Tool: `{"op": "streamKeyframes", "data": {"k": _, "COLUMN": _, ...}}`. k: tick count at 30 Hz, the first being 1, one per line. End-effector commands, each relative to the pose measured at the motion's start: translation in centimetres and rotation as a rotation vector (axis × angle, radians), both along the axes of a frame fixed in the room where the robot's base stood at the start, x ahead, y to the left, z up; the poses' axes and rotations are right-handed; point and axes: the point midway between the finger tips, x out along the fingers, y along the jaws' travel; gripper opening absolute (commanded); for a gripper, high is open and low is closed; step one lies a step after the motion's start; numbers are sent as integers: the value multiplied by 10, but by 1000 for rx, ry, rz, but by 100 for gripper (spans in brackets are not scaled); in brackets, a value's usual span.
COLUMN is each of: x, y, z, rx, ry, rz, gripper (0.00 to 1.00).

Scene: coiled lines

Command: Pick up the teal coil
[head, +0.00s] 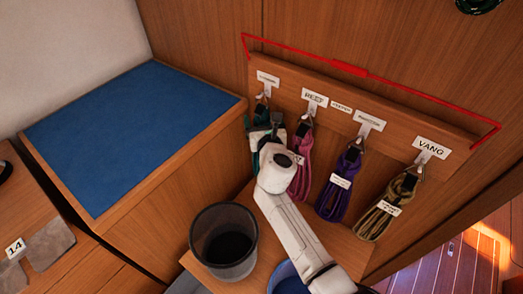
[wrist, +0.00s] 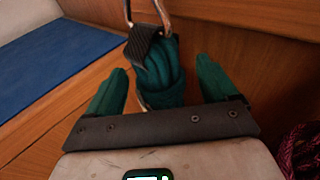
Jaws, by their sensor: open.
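The teal coil (wrist: 163,75) hangs from a metal carabiner by a dark strap in the wrist view. In the head view the teal coil (head: 254,138) is at the left end of the hook rail, mostly hidden behind my gripper. My gripper (wrist: 160,75) is open, with one green finger on each side of the coil. Wood shows between the coil and each finger, so the fingers look apart from it. The coil's lower end is hidden behind the dark gripper body.
A pink coil (head: 302,165) hangs close on the right, then a purple coil (head: 339,185) and an olive coil (head: 390,205). The labelled wooden rail (head: 390,112) is above. A dark bin (head: 223,240) stands below, and a blue-topped bench (head: 130,135) lies left.

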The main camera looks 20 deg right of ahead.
Motion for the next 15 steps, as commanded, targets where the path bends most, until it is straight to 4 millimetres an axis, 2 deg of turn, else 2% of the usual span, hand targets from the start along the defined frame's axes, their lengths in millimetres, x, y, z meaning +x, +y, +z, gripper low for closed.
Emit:
{"op": "streamKeyframes", "data": {"k": 3, "x": 8, "y": -1, "z": -2, "rx": 0, "ry": 0, "rz": 0, "gripper": 86}}
{"op": "streamKeyframes", "data": {"k": 10, "x": 9, "y": -1, "z": -1, "rx": 0, "ry": 1, "rz": 0, "gripper": 86}}
{"op": "streamKeyframes", "data": {"k": 15, "x": 9, "y": -1, "z": -1, "rx": 0, "ry": 1, "rz": 0, "gripper": 71}}
